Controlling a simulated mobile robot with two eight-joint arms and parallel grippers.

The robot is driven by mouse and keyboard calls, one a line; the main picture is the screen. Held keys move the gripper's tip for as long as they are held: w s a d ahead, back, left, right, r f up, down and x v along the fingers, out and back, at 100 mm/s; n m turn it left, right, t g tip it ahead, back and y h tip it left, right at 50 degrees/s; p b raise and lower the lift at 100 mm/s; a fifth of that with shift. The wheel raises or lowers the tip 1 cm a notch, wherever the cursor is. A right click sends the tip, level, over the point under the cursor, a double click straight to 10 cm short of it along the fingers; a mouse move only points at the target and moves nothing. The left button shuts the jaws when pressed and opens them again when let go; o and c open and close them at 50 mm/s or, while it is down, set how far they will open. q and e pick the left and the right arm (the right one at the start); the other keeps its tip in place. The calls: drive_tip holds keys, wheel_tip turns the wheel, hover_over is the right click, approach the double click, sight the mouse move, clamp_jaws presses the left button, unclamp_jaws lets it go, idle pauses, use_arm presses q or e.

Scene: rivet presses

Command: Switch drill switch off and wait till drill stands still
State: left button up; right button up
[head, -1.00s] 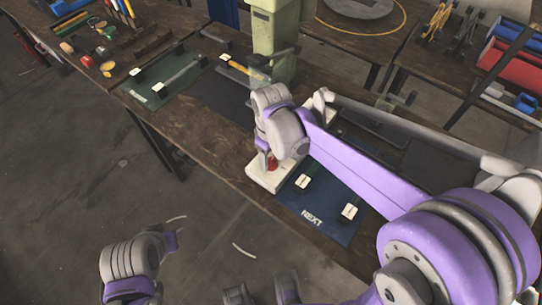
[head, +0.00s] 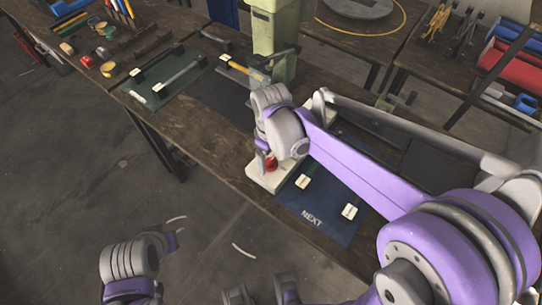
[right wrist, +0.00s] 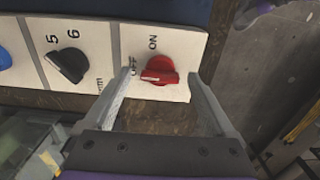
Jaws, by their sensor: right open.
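The red switch knob (right wrist: 160,71) sits on a white panel (right wrist: 115,42) in the right wrist view, with ON printed above it and OFF at its left. Its ridge lies roughly across the picture, its pale mark at the left end, towards OFF. My right gripper (right wrist: 162,80) is open, one finger on each side of the knob; I cannot tell whether they touch it. In the head view the red knob (head: 271,164) shows below my right wrist. The drill's green column (head: 270,40) stands behind; its spindle cannot be made out.
A black knob (right wrist: 67,64) marked 5 and 6 and a partly cut-off blue knob (right wrist: 4,58) share the panel. A blue NEXT mat (head: 330,225) lies beside it on the workbench (head: 190,120). A green mat (head: 160,95) with tools lies farther left.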

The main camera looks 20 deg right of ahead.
sight(271, 160)
wheel_tip(271, 160, up, 11)
drive_tip(key=p, duration=0.1)
idle(0.3)
drive_tip(key=shift+f, duration=0.1)
idle(0.3)
drive_tip(key=s+d+f+m+t+p, duration=0.1)
drive_tip(key=s+d+f+m+t, duration=0.1)
drive_tip(key=s, duration=0.5)
drive_tip(key=s+d+f+m+t, duration=0.3)
drive_tip(key=s+d+f+m, duration=0.1)
drive_tip(key=s, duration=0.3)
drive_tip(key=shift+f+m+p, duration=0.35)
drive_tip(key=shift+f+m, duration=0.1)
drive_tip(key=shift+m, duration=0.45)
drive_tip(key=shift+d, duration=0.1)
idle(0.6)
